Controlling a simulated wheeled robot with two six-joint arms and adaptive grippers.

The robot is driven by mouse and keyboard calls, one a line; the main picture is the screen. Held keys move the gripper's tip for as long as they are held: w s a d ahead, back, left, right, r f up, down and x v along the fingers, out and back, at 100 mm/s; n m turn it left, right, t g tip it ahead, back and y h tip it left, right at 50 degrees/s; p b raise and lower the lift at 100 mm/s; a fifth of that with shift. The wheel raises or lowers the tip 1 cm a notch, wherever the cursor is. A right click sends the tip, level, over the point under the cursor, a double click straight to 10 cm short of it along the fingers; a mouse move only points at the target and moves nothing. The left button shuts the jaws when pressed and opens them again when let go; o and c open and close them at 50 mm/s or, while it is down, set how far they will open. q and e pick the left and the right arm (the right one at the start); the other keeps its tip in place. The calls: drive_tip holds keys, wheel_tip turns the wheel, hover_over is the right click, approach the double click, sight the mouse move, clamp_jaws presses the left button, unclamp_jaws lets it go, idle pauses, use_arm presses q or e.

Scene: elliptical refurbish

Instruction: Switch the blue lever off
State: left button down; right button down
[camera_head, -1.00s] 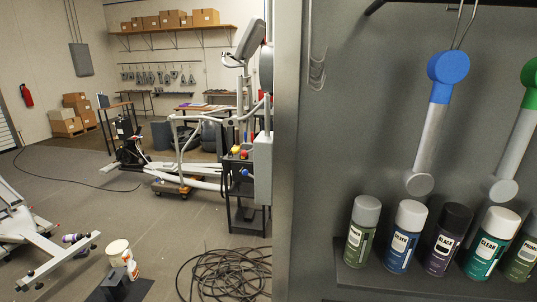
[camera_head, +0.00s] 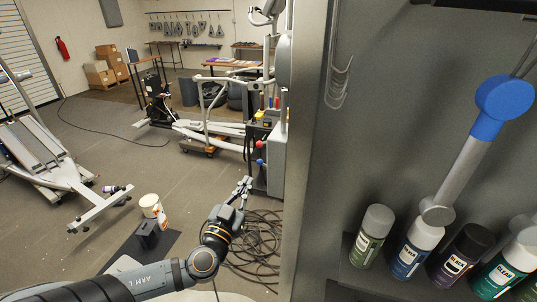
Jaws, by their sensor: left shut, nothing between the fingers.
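A small blue knob (camera_head: 260,162) shows on the side of the grey electrical box (camera_head: 277,160), with a red knob (camera_head: 260,145) just above it. The knob is too small for its lever position to be clear. A larger blue-headed grey arm (camera_head: 462,165) hangs at the right on the dark panel. My left gripper (camera_head: 246,182) is shut and empty. In the picture it points up, just below and left of the small blue knob, apart from it. The depth between them cannot be told. My right gripper is not in view.
The dark panel's edge (camera_head: 307,150) stands close on the right, with several spray cans (camera_head: 408,247) on its shelf. Coiled black cable (camera_head: 258,245) lies on the floor beneath my left arm.

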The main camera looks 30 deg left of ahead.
sight(258, 161)
use_arm(q)
drive_tip(key=shift+s, duration=0.2)
drive_tip(key=p+x, duration=0.2)
drive_tip(key=x, duration=0.8)
drive_tip(key=shift+w+p, duration=0.1)
drive_tip(key=shift+p, duration=0.25)
